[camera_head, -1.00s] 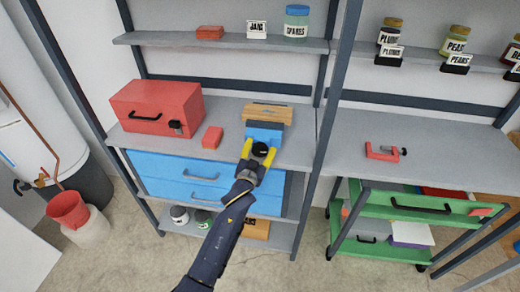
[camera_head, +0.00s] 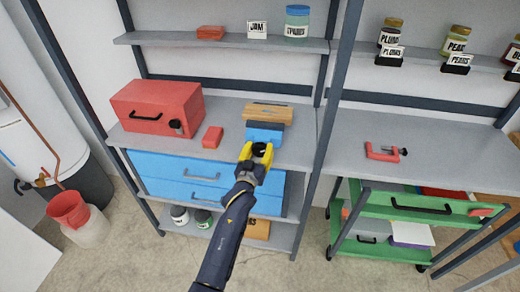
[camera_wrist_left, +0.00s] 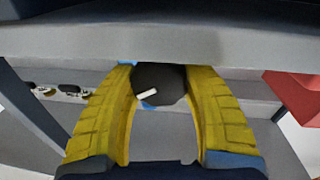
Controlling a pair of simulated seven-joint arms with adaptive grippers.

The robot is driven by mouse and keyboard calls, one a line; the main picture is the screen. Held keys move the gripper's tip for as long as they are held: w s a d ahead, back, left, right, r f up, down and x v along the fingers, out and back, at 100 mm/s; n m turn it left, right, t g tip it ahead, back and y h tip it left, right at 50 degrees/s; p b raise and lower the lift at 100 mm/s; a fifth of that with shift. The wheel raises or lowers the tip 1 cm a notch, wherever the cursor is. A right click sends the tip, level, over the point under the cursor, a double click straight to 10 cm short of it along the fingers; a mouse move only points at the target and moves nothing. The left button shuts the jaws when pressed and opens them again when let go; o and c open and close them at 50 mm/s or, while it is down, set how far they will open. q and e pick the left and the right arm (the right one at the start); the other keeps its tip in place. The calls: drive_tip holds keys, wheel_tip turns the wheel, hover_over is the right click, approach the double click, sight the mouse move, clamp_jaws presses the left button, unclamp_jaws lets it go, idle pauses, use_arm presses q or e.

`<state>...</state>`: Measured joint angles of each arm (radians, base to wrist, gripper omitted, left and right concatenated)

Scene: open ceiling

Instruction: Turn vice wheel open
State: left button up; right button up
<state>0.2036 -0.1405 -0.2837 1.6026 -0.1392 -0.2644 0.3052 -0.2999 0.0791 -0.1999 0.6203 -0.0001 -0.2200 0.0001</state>
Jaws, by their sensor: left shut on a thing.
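The blue vice (camera_head: 264,135) stands at the front edge of the workbench, with a wooden block (camera_head: 268,113) at its top. Its black wheel (camera_head: 259,149) faces me at the front, and it shows in the left wrist view (camera_wrist_left: 160,84) with a small white mark. My left gripper (camera_head: 256,153) is at the wheel, its yellow fingers on either side. In the left wrist view the fingers (camera_wrist_left: 160,95) are shut on the wheel's rim. The right gripper is in neither view.
A red toolbox (camera_head: 157,106) and a small red block (camera_head: 212,137) stand left of the vice. Blue drawers (camera_head: 200,173) lie below the bench. A shelf post (camera_head: 325,110) rises to the right, with a red clamp (camera_head: 382,151) beyond it.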

use_arm(q)
drive_tip(key=o, duration=0.9)
drive_tip(key=shift+o, duration=0.2)
drive_tip(key=v, duration=1.2)
